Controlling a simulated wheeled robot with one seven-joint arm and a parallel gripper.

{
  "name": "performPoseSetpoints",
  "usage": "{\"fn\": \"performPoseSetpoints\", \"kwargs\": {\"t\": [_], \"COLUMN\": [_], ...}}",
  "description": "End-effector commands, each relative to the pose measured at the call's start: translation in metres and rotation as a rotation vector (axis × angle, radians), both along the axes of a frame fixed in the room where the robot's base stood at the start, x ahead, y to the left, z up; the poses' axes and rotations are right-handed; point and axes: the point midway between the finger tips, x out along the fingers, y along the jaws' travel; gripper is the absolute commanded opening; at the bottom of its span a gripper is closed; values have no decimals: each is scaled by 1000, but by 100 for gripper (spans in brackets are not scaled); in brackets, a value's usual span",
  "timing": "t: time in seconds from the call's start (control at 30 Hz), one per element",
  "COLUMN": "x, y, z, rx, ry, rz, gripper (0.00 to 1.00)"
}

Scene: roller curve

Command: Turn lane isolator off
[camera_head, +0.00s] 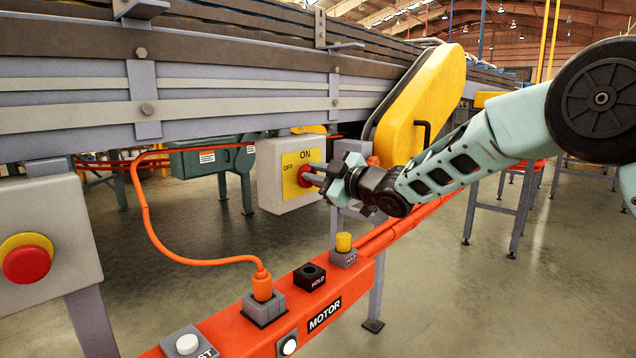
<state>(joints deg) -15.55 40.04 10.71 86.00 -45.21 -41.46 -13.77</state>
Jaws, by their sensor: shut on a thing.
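The lane isolator (278,190) is a pale grey box under the conveyor, with a yellow plate (291,160) marked ON at the top and OFF at the left. A red rotary knob (303,174) sits on the plate, partly hidden by my gripper. My gripper (314,174) reaches in from the right, its fingers shut on the red knob. The knob's exact angle is hard to tell behind the fingers.
An orange rail (225,333) marked MOTOR, with a plugged orange cable (150,215), runs below. A red emergency stop (26,263) is at the left. A yellow guard (425,100) stands close above my wrist. Open floor (500,290) lies at the right.

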Motion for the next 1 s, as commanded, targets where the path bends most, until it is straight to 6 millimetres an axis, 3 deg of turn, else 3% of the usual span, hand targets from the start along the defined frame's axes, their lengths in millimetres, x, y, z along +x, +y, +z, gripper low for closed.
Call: {"fn": "performPoseSetpoints", "kwargs": {"t": [0.6, 1.0], "x": [-7, -7], "y": [6, 6], "z": [-18, -21], "rx": [-348, -483], "ry": [-447, -620], "rz": [1, 1], "gripper": [0, 0]}}
